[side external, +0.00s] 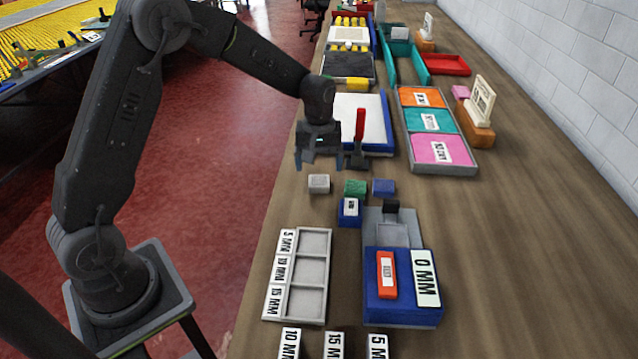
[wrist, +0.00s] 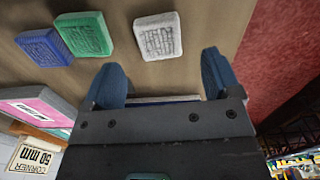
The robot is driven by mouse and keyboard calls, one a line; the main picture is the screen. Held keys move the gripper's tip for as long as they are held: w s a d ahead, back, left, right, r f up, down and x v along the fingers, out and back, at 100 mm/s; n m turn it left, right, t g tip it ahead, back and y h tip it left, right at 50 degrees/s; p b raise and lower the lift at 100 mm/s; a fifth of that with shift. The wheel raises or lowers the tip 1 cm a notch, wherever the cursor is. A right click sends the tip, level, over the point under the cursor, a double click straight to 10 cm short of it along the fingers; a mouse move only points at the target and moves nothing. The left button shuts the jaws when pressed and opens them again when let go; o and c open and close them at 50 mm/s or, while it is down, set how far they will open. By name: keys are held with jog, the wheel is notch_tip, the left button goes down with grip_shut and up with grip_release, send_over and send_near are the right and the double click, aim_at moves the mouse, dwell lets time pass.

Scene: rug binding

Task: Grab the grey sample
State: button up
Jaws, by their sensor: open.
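The grey sample (side external: 319,184) is a small light block lying on the wooden table, left of a green sample (side external: 355,188) and a blue sample (side external: 383,187). In the wrist view the grey sample (wrist: 158,36) shows a woven texture on its face. The green sample (wrist: 83,38) and the blue sample (wrist: 45,47) lie to its left there. My gripper (side external: 318,166) is open and empty, above the table close to the grey sample. In the wrist view the fingers (wrist: 162,88) are spread apart, with the grey sample beyond their tips and not between them.
A red-handled tool (side external: 359,128) stands close to the right of my gripper. A blue block (side external: 349,212) and a grey three-compartment tray (side external: 329,243) lie nearer the camera, with a blue gauge box (side external: 402,312) beside the tray. The table's left edge is close to the grey sample.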

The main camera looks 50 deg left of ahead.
aim_at(319, 180)
jog(key=shift+d+f, duration=0.1)
jog(key=shift+f, duration=2.3)
jog(key=c, duration=1)
